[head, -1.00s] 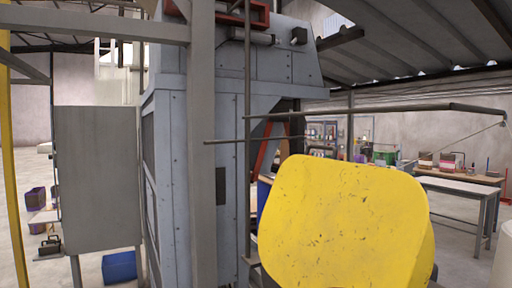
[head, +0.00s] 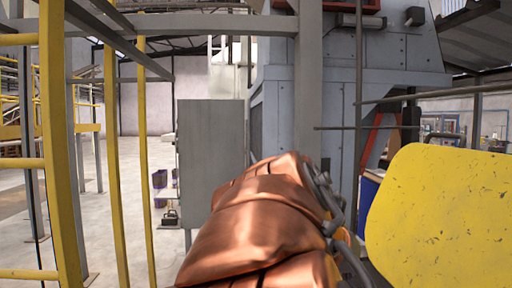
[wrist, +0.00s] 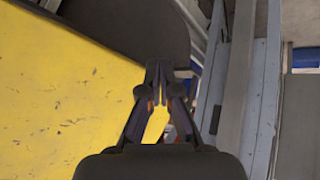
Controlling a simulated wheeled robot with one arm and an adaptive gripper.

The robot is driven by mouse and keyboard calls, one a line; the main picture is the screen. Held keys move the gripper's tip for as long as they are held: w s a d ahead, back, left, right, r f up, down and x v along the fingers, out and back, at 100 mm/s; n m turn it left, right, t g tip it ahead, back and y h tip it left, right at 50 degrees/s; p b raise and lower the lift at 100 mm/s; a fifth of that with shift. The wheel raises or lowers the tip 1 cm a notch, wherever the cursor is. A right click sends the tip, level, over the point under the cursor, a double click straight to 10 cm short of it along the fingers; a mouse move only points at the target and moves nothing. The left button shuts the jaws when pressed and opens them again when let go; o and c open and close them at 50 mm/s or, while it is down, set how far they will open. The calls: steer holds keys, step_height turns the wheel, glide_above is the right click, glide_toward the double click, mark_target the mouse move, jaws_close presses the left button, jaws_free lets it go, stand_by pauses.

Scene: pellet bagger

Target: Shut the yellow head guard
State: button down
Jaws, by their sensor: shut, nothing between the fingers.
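The yellow head guard (head: 440,215) is a large, scuffed yellow panel with rounded corners at the right of the head view, cut off by the picture edge. In the wrist view its yellow face (wrist: 60,100) fills the left side. My gripper (wrist: 158,72) is shut and empty in the wrist view, with its fingertips by the right edge of the yellow panel. Whether it touches the panel I cannot tell. The head view does not show my gripper.
The grey machine housing (head: 300,110) stands behind, with a grey upright post (head: 308,80) before it. Thin horizontal rods (head: 425,97) run above the guard. A grey cabinet (head: 210,150) and yellow railings (head: 60,150) are at left. Open floor (head: 130,200) lies between.

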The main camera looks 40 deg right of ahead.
mark_target(433, 134)
steer(key=s+d+r+m+g+h+b, duration=0.1)
steer(key=d+r+m+g+h, duration=0.2)
steer(key=r, duration=0.5)
steer(key=s+d+r+m+g+h, duration=0.15)
steer(key=d+r+m, duration=0.25)
steer(key=r, duration=0.4)
steer(key=w+d+r+m+g+h+b, duration=0.1)
steer(key=w+d+r+m+g+h, duration=0.15)
steer(key=r, duration=0.25)
steer(key=w+d+r+m+g+h+b, duration=0.1)
steer(key=w+d+r+m+g+h, duration=0.15)
steer(key=r, duration=0.35)
steer(key=shift+n+g, duration=0.35)
steer(key=shift+n, duration=0.15)
steer(key=p+x, duration=0.1)
steer(key=x, duration=0.2)
steer(key=p+x, duration=0.1)
steer(key=x, duration=0.2)
steer(key=f+p+x, duration=0.1)
steer(key=x, duration=0.2)
steer(key=shift+s+d, duration=0.35)
steer(key=shift+s+d+f+p, duration=0.3)
steer(key=shift+d+f, duration=0.1)
steer(key=shift+d, duration=0.1)
steer(key=shift+s+d+f+p, duration=0.15)
steer(key=shift+s+d+f, duration=0.1)
steer(key=shift+d+f, duration=0.2)
